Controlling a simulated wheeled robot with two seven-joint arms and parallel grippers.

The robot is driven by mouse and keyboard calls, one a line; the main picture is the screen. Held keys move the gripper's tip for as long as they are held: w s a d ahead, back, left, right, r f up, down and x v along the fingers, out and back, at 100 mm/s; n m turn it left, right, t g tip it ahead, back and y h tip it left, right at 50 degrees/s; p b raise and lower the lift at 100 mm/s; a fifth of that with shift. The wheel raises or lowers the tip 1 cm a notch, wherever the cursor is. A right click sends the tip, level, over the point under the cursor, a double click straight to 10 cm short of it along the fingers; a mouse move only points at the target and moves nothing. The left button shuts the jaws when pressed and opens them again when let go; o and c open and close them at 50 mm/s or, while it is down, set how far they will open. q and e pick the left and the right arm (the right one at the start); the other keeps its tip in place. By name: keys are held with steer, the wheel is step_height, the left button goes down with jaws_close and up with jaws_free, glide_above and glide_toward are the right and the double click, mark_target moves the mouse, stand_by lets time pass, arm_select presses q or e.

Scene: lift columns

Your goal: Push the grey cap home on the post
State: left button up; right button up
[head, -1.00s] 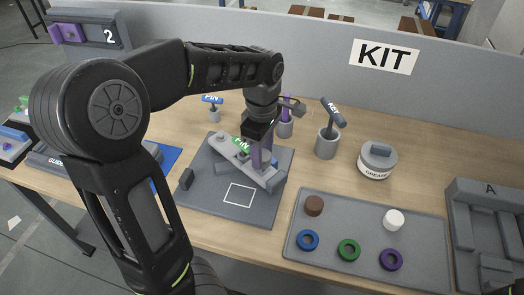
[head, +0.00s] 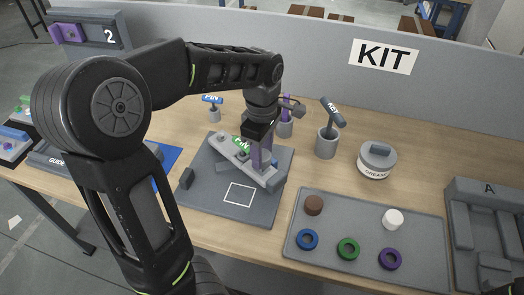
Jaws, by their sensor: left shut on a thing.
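My left gripper (head: 262,141) points down over the grey fixture bar (head: 258,176) on the dark grey base plate (head: 205,203). The fingertips are partly hidden by the gripper's own body. A small round grey knob (head: 221,137) sits at the bar's far left end; I cannot tell whether it is the grey cap. No other cap shows clearly at the gripper. A green PIN label (head: 241,145) is beside the gripper. My right gripper is not in view.
A tray (head: 322,257) with several rings and discs lies at front right. Behind it stand a grease tin (head: 376,162) and a grey KEY holder (head: 327,143). A blue PIN handle (head: 212,99) stands behind the plate. A grey partition (head: 300,50) closes the back.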

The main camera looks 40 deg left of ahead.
arm_select(q)
steer(key=shift+s+f, duration=0.15)
steer(key=shift+f, duration=0.05)
steer(key=o, duration=1)
steer(key=shift+c, duration=0.2)
steer(key=o, duration=0.5)
steer(key=shift+r, duration=0.1)
steer(key=shift+o, duration=0.3)
steer(key=o, duration=0.4)
steer(key=shift+r, duration=0.25)
steer(key=shift+r+p, duration=0.75)
steer(key=shift+p, duration=0.2)
steer(key=shift+r, duration=0.15)
